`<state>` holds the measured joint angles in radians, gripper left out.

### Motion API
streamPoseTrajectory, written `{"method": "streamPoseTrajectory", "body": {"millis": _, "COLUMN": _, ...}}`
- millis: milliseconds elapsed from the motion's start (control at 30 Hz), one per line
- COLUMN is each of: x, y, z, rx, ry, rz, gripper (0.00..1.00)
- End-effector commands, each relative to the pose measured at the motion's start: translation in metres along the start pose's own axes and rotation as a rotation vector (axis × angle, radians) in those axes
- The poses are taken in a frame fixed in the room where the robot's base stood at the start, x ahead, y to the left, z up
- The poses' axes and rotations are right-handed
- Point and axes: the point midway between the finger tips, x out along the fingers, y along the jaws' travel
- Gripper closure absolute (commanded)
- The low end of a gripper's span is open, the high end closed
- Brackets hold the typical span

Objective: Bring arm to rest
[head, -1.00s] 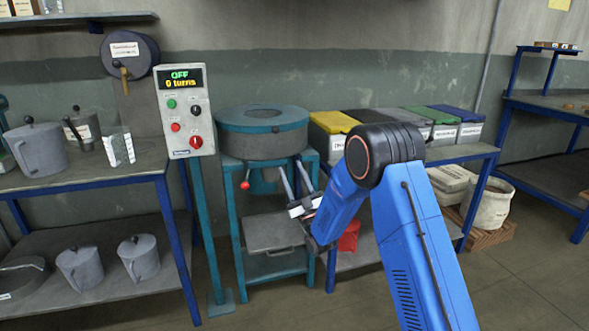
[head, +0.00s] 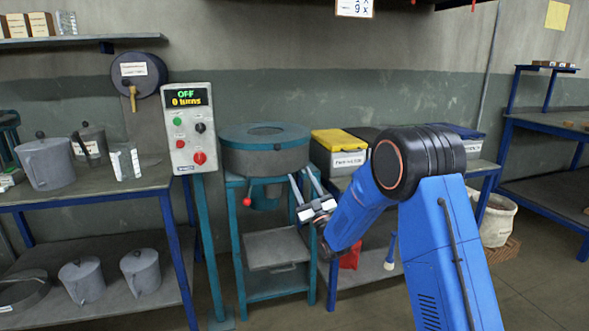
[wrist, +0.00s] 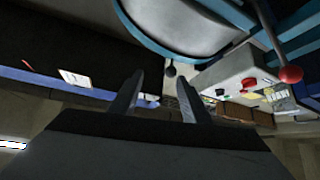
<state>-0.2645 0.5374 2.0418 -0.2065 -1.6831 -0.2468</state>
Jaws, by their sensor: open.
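My gripper (head: 305,187) is in front of the teal mixer stand, just below and right of the round grey drum (head: 264,157). Its two fingers point upward and stand apart with nothing between them. In the wrist view, my gripper (wrist: 160,95) shows both fingers spread, with the underside of the round drum (wrist: 185,25) beyond them. My blue arm reaches in from the lower right, bent at a black elbow.
A control box (head: 189,130) reading OFF and 0 turns stands left of the mixer. A red-knobbed lever (head: 247,201) and a grey tray (head: 275,249) are close to my gripper. A yellow-lidded bin (head: 341,150) stands right. The floor at the front is open.

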Motion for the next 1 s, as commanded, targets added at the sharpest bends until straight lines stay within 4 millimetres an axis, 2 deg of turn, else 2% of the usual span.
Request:
{"method": "streamPoseTrajectory", "body": {"millis": 33, "x": 0.005, "y": 0.010, "z": -0.009, "rx": -0.004, "ry": -0.039, "rz": 0.001, "gripper": 0.57}}
{"method": "streamPoseTrajectory", "body": {"millis": 233, "x": 0.006, "y": 0.042, "z": -0.027, "rx": -0.007, "ry": -0.224, "rz": 0.001, "gripper": 0.57}}
{"method": "streamPoseTrajectory", "body": {"millis": 467, "x": -0.011, "y": 0.076, "z": -0.049, "rx": 0.002, "ry": -0.437, "rz": 0.013, "gripper": 0.57}}
{"method": "streamPoseTrajectory", "body": {"millis": 767, "x": -0.065, "y": 0.112, "z": -0.084, "rx": 0.035, "ry": -0.713, "rz": 0.045, "gripper": 0.57}}
{"method": "streamPoseTrajectory", "body": {"millis": 1000, "x": -0.128, "y": 0.130, "z": -0.117, "rx": 0.078, "ry": -0.931, "rz": 0.079, "gripper": 0.57}}
